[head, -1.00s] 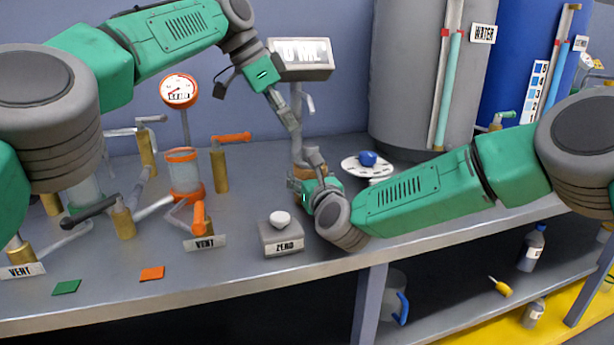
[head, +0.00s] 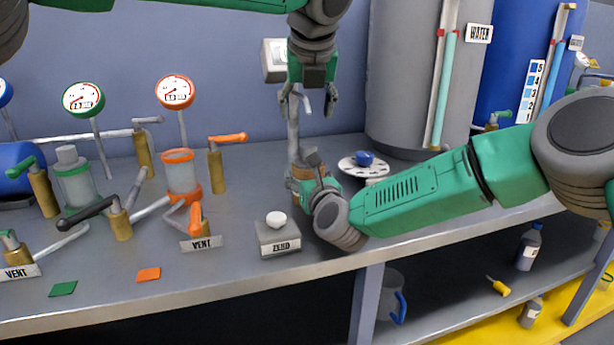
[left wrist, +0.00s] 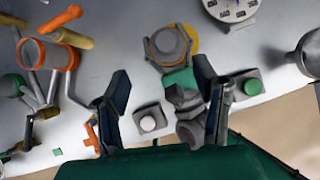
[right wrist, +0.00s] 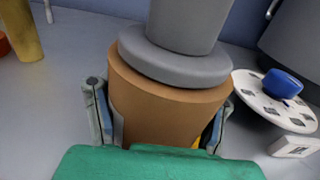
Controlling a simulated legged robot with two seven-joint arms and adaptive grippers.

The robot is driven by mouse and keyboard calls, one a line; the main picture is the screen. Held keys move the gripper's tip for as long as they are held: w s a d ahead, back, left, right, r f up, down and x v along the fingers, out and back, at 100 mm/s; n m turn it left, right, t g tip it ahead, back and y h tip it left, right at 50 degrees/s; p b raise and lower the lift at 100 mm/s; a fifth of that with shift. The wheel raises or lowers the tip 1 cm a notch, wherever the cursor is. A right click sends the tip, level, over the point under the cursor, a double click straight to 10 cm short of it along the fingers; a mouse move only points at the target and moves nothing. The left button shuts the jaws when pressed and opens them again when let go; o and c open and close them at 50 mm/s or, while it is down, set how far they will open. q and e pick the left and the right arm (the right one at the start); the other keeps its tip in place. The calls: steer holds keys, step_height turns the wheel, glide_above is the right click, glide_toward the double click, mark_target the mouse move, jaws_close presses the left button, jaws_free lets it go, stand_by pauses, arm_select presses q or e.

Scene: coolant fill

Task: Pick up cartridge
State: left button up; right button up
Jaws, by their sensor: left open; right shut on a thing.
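A brown cylinder (right wrist: 160,112) with a grey stepped top stands upright in the right wrist view. No mark tells me whether it is the cartridge. My right gripper (right wrist: 158,125) is shut around its sides; in the head view the right gripper (head: 308,178) is low at the bench, hiding much of the cylinder. In the left wrist view the cylinder's round grey top (left wrist: 168,42) shows beyond the left fingers. My left gripper (head: 308,98) is open and empty, pointing down, in front of the pole above the right gripper. Its spread fingers also show in the left wrist view (left wrist: 163,95).
A white disc (head: 347,166) with a blue piece (head: 365,158) lies right of my right gripper. A ZERO box (head: 278,238) with a white knob stands in front. Valves and gauges crowd the left. The grey tank (head: 410,80) stands behind right.

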mark_target(308, 148)
arm_select(q)
steer(key=x, duration=0.6)
steer(key=shift+f, duration=0.2)
steer(key=x, duration=0.4)
steer(key=shift+d+f, duration=0.35)
steer(key=shift+f, duration=0.2)
steer(key=shift+w+f, duration=0.15)
steer(key=shift+f, duration=0.15)
jaws_close()
